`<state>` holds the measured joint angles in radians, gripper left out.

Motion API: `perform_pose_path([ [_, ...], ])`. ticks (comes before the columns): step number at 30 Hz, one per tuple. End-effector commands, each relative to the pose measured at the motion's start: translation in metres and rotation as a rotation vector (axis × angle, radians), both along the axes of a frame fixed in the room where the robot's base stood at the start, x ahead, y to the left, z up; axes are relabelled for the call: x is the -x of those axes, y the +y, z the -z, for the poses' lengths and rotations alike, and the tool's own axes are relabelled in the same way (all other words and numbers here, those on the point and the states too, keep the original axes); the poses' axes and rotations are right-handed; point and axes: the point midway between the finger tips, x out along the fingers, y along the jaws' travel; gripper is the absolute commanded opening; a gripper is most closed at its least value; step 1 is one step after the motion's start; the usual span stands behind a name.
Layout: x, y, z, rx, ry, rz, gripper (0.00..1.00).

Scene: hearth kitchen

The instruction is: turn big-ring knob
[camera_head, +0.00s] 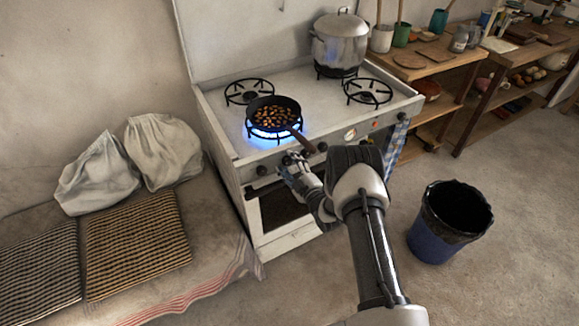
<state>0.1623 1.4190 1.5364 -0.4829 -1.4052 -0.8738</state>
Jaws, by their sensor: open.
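A white stove (215,130) stands against the wall with a row of dark knobs on its front panel. One knob (262,170) shows left of my gripper, and another knob (322,147) shows to its right. I cannot tell which is the big-ring knob; one may be hidden behind my gripper. My gripper (288,158) is open, close to the front panel below the pan; whether it touches a knob cannot be told. A dark pan (272,113) with brown pieces in it sits on the front left burner, over a blue flame (262,134).
The pan's handle (302,142) juts over the front edge just above my gripper. A large lidded pot (340,45) stands on the back right burner. A dark oven handle (262,190) lies below the knobs. A blue bin (448,222) stands on the floor at right.

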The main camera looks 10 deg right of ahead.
Motion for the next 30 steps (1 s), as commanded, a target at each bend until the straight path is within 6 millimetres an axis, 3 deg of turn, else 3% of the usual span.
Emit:
perform_pose_path([
  [7,-0.0007,0.0004,-0.0005,0.000,0.000,0.000,0.52],
  [27,-0.0004,0.0003,-0.0003,0.001,-0.001,-0.001,0.08],
  [30,-0.0003,0.0003,-0.0003,-0.001,0.000,-0.001,0.08],
])
